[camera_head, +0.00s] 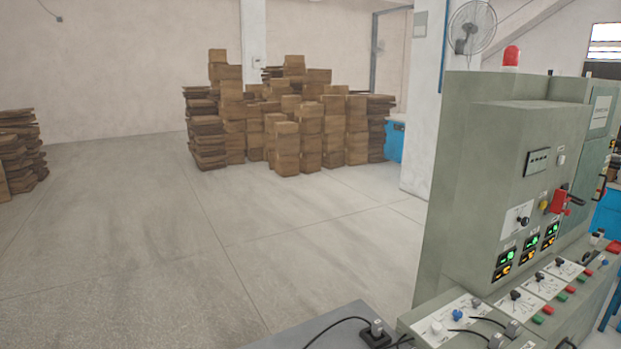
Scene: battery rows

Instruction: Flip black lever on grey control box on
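The grey control box (455,190) stands at the right of the head view. A black lever handle (576,200) sticks out to the right from a red mount (559,201) on its front panel. The handle looks roughly level, tilted slightly down to the right; I cannot tell which switch position this is. A smaller black knob (523,221) sits on a white plate lower left of it. Neither of my grippers is in view.
A sloped console (470,312) with knobs and red and green buttons juts out below the panel. A grey surface with a cable and black plug (376,335) is at bottom centre. Stacked cardboard boxes (285,150) stand at the back.

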